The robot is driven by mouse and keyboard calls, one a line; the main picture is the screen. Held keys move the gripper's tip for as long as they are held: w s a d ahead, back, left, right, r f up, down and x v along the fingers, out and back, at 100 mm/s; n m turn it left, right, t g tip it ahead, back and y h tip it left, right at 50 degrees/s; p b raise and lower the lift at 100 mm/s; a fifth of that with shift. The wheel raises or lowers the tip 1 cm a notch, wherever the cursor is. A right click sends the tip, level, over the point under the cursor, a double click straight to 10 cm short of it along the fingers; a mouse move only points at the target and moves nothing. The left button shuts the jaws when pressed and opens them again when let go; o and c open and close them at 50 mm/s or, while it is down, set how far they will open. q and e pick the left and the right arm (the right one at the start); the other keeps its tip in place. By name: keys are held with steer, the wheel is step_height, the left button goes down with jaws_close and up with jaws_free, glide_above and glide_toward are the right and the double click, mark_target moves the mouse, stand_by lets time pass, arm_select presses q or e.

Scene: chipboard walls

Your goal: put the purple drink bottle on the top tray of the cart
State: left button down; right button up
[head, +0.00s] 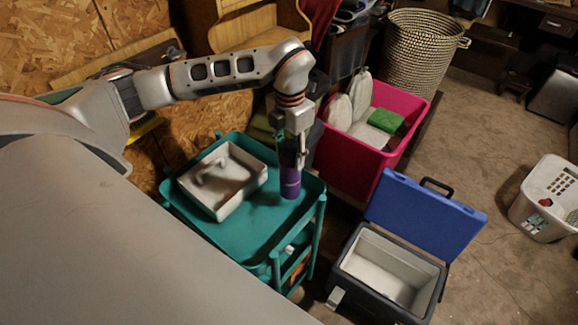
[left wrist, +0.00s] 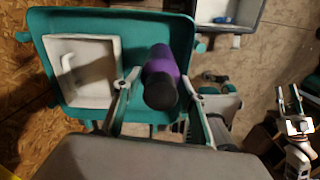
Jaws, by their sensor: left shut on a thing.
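The purple drink bottle (head: 290,183) is upright, purple below with a dark upper part. My left gripper (head: 295,158) is shut on it from above. The bottle is over the right part of the teal cart's top tray (head: 255,225); I cannot tell whether its base touches the tray. In the left wrist view the bottle (left wrist: 162,70) sits between the two fingers (left wrist: 160,84), with the teal tray (left wrist: 145,115) behind it. My right gripper (left wrist: 290,98) shows at the right of the left wrist view, fingers apart and empty.
A white bin (head: 232,203) with a light object inside fills the tray's left part. A pink bin (head: 350,170) stands behind right of the cart. An open cooler with a blue lid (head: 420,215) stands to the right. Bare tray shows in front of the bottle.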

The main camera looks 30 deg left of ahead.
mark_target(290, 145)
arm_select(q)
steer(key=shift+f, duration=3.15)
steer(key=shift+f, duration=0.15)
steer(key=c, duration=1.2)
jaws_free()
step_height(290, 145, up, 12)
steer(key=shift+r+b, duration=0.15)
steer(key=shift+b, duration=0.3)
